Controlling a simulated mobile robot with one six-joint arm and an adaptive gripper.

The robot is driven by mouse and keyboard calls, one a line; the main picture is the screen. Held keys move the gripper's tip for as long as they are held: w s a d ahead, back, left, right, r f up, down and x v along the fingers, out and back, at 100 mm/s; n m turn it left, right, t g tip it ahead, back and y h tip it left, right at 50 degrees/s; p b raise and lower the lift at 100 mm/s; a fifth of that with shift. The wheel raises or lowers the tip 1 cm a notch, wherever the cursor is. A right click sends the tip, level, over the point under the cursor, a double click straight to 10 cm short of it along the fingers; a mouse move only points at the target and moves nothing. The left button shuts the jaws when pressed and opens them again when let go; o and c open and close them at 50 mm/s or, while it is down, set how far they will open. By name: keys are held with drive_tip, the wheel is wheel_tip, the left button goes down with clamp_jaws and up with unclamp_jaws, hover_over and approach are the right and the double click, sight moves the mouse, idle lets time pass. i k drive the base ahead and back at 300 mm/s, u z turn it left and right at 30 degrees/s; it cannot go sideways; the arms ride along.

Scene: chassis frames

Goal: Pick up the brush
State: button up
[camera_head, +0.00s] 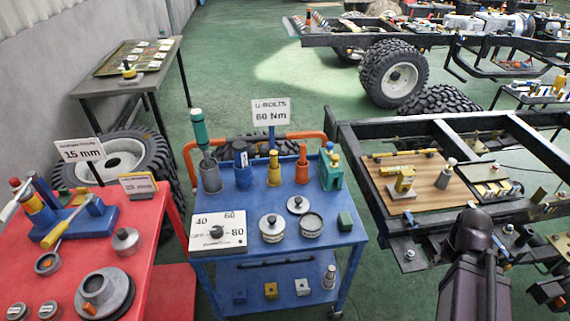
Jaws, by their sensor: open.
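I cannot make out a brush for certain. A teal-handled tool (199,130) stands upright in a grey cup (211,177) at the back left of the blue cart (343,238). A yellow-handled tool (62,226) leans across the blue fixture on the red table (150,228) at left. A thin yellow bar (404,153) lies on the wooden board at right. Which of these, if any, is the brush is too small to tell. My dark arm rises at the lower right, in front of the chassis frame. My gripper's fingers cannot be seen.
The cart holds yellow posts (274,168), a dial plate (219,234), round tins (272,228) and a U-bolts sign (271,111). The black chassis frame (356,170) bears a wooden board (437,190). Tyres (393,73) stand behind. Green floor (260,75) is clear at the back.

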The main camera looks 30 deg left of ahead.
sight(303, 147)
drive_tip(key=u, duration=1.05)
drive_tip(key=k, duration=0.95)
drive_tip(key=z, duration=0.05)
drive_tip(key=i, duration=0.65)
drive_tip(key=u, duration=0.05)
